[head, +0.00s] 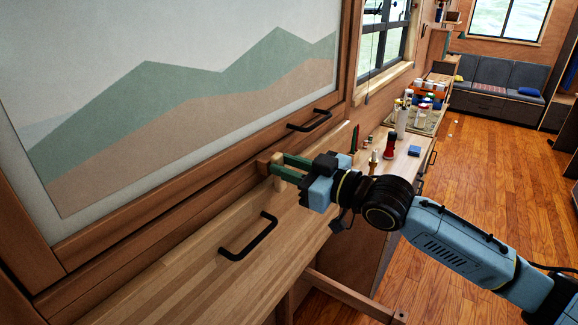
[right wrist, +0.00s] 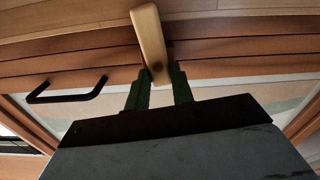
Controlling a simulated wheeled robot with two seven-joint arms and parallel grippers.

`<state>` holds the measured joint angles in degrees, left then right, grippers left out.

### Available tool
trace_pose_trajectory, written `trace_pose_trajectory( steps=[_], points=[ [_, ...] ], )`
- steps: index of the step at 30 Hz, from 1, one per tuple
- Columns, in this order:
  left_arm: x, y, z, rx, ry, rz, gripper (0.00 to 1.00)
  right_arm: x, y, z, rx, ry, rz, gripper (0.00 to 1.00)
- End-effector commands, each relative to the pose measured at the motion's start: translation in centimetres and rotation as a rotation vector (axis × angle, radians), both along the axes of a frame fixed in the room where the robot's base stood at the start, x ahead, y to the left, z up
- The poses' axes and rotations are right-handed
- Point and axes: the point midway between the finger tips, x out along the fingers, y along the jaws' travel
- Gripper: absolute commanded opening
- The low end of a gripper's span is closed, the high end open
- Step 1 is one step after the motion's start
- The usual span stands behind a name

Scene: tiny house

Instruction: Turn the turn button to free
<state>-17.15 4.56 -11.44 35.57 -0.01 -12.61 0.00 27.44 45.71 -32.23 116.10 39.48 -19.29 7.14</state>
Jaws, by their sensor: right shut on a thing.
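The turn button is a light wooden bar (head: 279,184) on the wooden frame at the lower edge of the mountain-picture panel (head: 170,110). In the right wrist view the bar (right wrist: 149,36) runs from the top edge down, slightly tilted, to between my fingers. My right gripper (head: 279,168) comes in from the right with its green fingers on either side of the bar's end. It is shut on the turn button; its fingers also show in the right wrist view (right wrist: 160,85). My left gripper is not in view.
A black handle (head: 310,120) is on the panel's frame. Another black handle (head: 249,236) is on the light wooden board below. Bottles and jars (head: 402,122) stand on the counter beyond my gripper. The wooden floor (head: 480,180) at the right is mostly clear.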

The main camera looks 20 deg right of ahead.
Motion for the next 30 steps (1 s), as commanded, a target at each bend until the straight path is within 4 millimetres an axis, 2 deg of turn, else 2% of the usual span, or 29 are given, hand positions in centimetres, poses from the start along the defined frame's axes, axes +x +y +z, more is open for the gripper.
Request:
trace_pose_trajectory(
  steps=[11,30],
  points=[
    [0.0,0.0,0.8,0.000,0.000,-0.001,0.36,-0.1,0.2,0.0,-0.161,-0.123,0.001,0.01],
    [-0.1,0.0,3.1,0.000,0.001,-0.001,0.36,-0.5,0.6,-0.3,-0.638,-0.496,0.002,0.01]
  ],
)
